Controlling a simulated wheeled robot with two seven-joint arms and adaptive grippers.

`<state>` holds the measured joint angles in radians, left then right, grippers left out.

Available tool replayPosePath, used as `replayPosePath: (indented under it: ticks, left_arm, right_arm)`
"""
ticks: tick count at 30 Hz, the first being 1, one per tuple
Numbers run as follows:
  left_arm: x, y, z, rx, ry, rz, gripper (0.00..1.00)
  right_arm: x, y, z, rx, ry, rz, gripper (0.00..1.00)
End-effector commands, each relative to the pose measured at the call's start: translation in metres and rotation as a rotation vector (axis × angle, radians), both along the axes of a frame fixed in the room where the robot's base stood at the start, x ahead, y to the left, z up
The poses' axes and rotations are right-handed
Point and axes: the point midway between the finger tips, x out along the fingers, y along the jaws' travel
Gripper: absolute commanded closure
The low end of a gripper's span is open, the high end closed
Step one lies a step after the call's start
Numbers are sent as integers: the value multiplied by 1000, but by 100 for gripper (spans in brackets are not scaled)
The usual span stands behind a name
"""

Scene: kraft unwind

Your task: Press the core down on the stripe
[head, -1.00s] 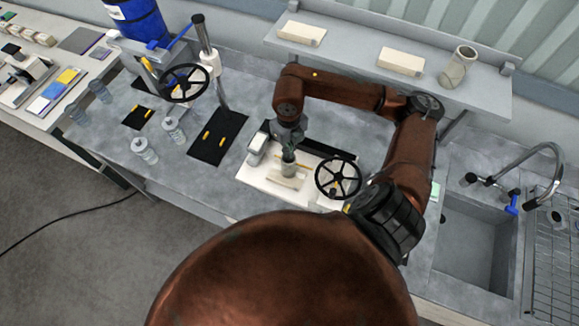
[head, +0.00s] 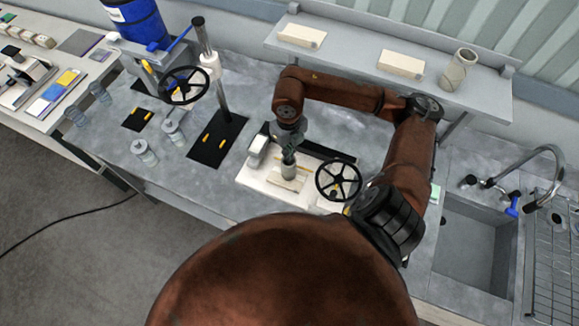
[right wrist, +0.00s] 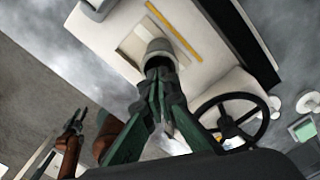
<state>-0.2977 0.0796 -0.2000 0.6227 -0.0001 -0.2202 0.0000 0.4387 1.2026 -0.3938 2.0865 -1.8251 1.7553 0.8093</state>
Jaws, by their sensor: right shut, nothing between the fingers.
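The core, a short grey-beige cylinder (head: 289,171), stands on a pale sheet (head: 287,184) on the white board (head: 255,182). The core also shows in the right wrist view (right wrist: 158,46). My right gripper (head: 289,158) is shut, with nothing between its fingers, and points down at the core's top. Its dark green fingers (right wrist: 160,72) overlap the core's open end; I cannot tell whether they touch it. A thin yellow strip (right wrist: 174,31) lies beside the core; the stripe under the core is hidden. A dark gripper, seemingly my left (right wrist: 74,122), shows at lower left; its jaw state is unclear.
A black handwheel (head: 338,181) stands close right of the core. A white block (head: 257,150) is at the board's left. Glass jars (head: 144,152) and a black mat (head: 217,139) lie further left. A sink (head: 470,240) is at the right.

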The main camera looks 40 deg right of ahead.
Motion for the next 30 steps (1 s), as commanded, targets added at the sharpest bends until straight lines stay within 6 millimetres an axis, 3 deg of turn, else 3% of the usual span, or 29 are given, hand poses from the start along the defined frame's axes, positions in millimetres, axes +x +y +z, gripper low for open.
replayPosePath:
  ticks: [30]
  left_arm:
    - [-5, 0, -9, 1, 7, 1, 67]
  right_arm:
    - [0, 0, -9, 0, 0, 0, 100]
